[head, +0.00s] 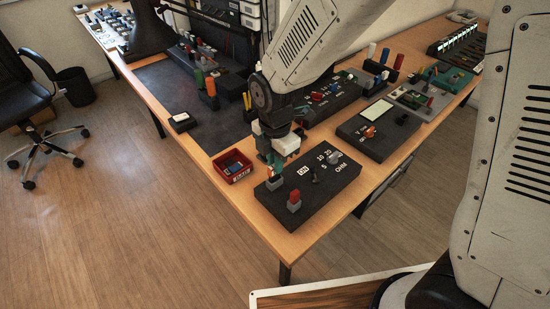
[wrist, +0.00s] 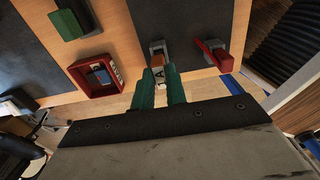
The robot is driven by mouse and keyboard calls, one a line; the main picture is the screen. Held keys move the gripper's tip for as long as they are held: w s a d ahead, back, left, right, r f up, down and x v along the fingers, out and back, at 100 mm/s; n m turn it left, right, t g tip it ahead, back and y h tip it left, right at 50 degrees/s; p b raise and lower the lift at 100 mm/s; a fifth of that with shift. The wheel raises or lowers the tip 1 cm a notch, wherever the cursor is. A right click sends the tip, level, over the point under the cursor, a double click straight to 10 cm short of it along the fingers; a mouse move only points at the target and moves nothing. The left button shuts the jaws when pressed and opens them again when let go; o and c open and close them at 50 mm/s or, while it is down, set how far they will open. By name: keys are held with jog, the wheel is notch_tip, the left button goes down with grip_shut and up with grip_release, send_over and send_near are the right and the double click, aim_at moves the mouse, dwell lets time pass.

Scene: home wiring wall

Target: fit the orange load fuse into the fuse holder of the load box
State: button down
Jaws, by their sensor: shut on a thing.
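My gripper (wrist: 160,88) is shut on the orange load fuse (wrist: 158,61), with one green finger on each side and a label marked A between them. In the head view my gripper (head: 273,167) is low over the near left part of the dark load box (head: 335,184). The grey fuse holder (wrist: 157,46) is right at the fuse's far end, and it shows below my fingers in the head view (head: 274,184). The fuse is in line with the holder. I cannot tell whether it is over it or seated in it.
A red tray (head: 222,165) holding a blue piece stands left of the load box. The load box's red lever (head: 294,196) is close to the holder, on its right in the wrist view (wrist: 212,48). Other dark boxes with switches (head: 376,129) stand further back.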

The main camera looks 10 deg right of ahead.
jog(key=shift+f, duration=1)
jog(key=c, duration=1.3)
grip_release()
jog(key=shift+c, duration=0.2)
jog(key=shift+r, duration=0.1)
notch_tip(320, 180, up, 8)
jog(key=shift+f, duration=0.15)
